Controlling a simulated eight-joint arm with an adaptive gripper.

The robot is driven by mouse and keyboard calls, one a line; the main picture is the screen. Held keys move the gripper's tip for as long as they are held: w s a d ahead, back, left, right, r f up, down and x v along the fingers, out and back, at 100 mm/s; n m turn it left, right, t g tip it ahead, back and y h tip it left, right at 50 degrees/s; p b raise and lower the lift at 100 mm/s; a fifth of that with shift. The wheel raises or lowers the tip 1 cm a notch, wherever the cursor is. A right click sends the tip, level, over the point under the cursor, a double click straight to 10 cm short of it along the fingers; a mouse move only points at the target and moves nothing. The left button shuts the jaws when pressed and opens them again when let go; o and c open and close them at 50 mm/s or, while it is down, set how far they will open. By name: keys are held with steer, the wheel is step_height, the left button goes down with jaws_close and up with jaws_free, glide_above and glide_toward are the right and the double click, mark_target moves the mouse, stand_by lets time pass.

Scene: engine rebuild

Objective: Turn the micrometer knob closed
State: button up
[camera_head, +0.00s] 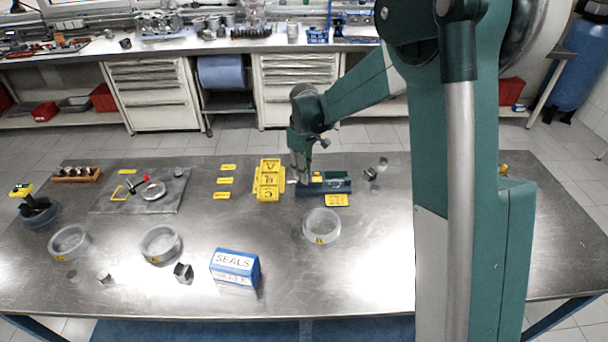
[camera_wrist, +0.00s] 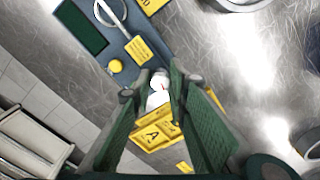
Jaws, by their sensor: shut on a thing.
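The micrometer stand is a blue-grey block (camera_head: 330,189) with a dark green panel and a yellow button. In the wrist view the stand (camera_wrist: 128,72) runs diagonally, with the silver micrometer frame (camera_wrist: 108,14) on it. My gripper (camera_head: 303,180) is at the left end of the stand, pointing down. In the wrist view my gripper's (camera_wrist: 158,82) green fingers are shut on the pale, rounded micrometer knob (camera_wrist: 157,97), which shows between them. In the head view the knob is hidden by the fingers. The measuring gap is too small to judge.
A yellow tray (camera_head: 268,192) lettered A, B, C stands just left of the gripper. A yellow label (camera_head: 336,200) lies before the stand. A clear ring-shaped dish (camera_head: 321,227) and a blue SEALS box (camera_head: 234,267) are nearer. The front right of the table is clear.

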steer(key=shift+n, duration=0.8)
steer(key=o, duration=0.9)
steer(key=shift+r, duration=0.1)
steer(key=shift+r, duration=5.95)
steer(key=shift+s, duration=0.1)
